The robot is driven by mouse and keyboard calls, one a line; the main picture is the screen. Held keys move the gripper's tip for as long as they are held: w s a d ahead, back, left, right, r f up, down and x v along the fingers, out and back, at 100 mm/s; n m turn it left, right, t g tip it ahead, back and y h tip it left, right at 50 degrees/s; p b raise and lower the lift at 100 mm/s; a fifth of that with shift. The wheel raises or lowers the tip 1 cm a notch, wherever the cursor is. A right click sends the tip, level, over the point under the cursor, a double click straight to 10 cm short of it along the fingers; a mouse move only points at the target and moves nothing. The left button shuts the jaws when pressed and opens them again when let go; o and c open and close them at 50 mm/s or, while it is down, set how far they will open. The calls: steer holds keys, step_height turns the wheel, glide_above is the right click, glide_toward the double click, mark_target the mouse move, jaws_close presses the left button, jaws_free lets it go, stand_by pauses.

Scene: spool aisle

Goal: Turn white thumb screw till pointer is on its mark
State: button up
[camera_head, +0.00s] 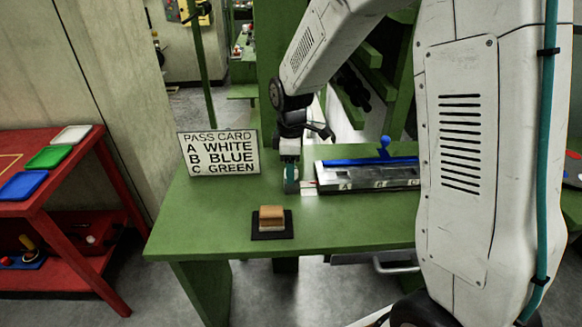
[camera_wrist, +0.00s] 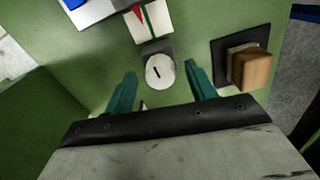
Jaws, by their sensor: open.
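The white thumb screw (camera_wrist: 160,72) shows in the wrist view as a round white knob with a dark slot, on a grey mount. Just beyond it is a white plate (camera_wrist: 149,21) with a red pointer (camera_wrist: 138,14) and a green mark line (camera_wrist: 150,16). The red pointer is to the left of the green line, apart from it. My gripper (camera_wrist: 160,80) is open, with one teal finger on each side of the screw and a gap on both sides. In the head view my gripper (camera_head: 291,182) is at the left end of the fixture; the screw is hidden there.
A wooden block (camera_wrist: 250,69) on a dark pad (camera_head: 272,234) sits close to the right finger in the wrist view. The fixture with a blue bar (camera_head: 370,161) lies along the green table (camera_head: 205,215). A pass card sign (camera_head: 218,153) stands behind. The table's front left is clear.

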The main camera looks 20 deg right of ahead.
steer(key=shift+f, duration=0.25)
steer(key=shift+c, duration=0.4)
steer(key=c, duration=0.9)
